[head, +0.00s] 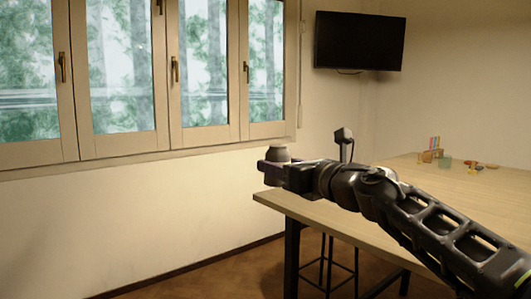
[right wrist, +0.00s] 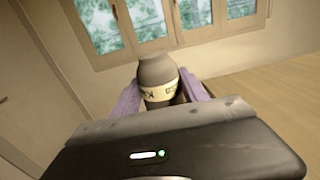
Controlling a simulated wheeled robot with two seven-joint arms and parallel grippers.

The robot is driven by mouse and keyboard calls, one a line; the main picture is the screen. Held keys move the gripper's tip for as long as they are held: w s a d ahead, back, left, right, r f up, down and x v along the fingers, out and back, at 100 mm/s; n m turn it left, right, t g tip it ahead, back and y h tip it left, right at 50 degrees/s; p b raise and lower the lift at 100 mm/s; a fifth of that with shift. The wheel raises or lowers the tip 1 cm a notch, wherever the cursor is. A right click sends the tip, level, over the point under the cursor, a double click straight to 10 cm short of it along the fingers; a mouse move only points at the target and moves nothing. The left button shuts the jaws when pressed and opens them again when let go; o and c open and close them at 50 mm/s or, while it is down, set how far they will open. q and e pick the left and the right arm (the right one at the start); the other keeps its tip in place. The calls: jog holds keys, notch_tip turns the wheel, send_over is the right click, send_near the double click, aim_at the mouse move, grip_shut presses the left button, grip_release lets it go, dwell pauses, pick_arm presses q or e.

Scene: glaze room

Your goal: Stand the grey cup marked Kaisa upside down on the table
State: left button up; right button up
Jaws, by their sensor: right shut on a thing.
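My right gripper (head: 276,169) is shut on a small grey cup (head: 278,153), held in the air by the left end of the wooden table (head: 485,195). In the right wrist view the cup (right wrist: 155,72) sits between the two purple fingers (right wrist: 160,98). It has a pale label band with dark letters, one like a K. The fingers and gripper body hide the cup's lower part, and I cannot read the whole name. The cup looks roughly upright along its axis; I cannot tell which end is its mouth. My left gripper is not in view.
On the table's far part stand small orange-brown pots (head: 427,157) with coloured sticks, a green cup (head: 444,162) and several small red and yellow things (head: 471,163). A stool (head: 326,262) is under the table. Much of the tabletop is bare. A window wall runs behind.

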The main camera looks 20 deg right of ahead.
jog(key=w+d+f+m+h, duration=0.1)
jog(key=d+f+m+h, duration=0.1)
jog(key=f+h, duration=0.3)
jog(key=w+d+f+m+h, duration=0.1)
jog(key=d+f+m+h, duration=0.15)
jog(key=f, duration=0.55)
jog(key=w+d+f+m+h, duration=0.1)
jog(key=d+f+m+h, duration=0.1)
jog(key=f+m+h, duration=0.3)
jog(key=s+a+f+n, duration=0.1)
jog(key=s+a+f, duration=0.3)
jog(key=f, duration=0.5)
jog(key=s+a+f+n+y, duration=0.1)
jog(key=s+a+f, duration=0.3)
jog(key=f, duration=0.5)
jog(key=shift+a+f, duration=0.2)
jog(key=shift+a, duration=0.65)
jog(key=shift+n+y, duration=0.25)
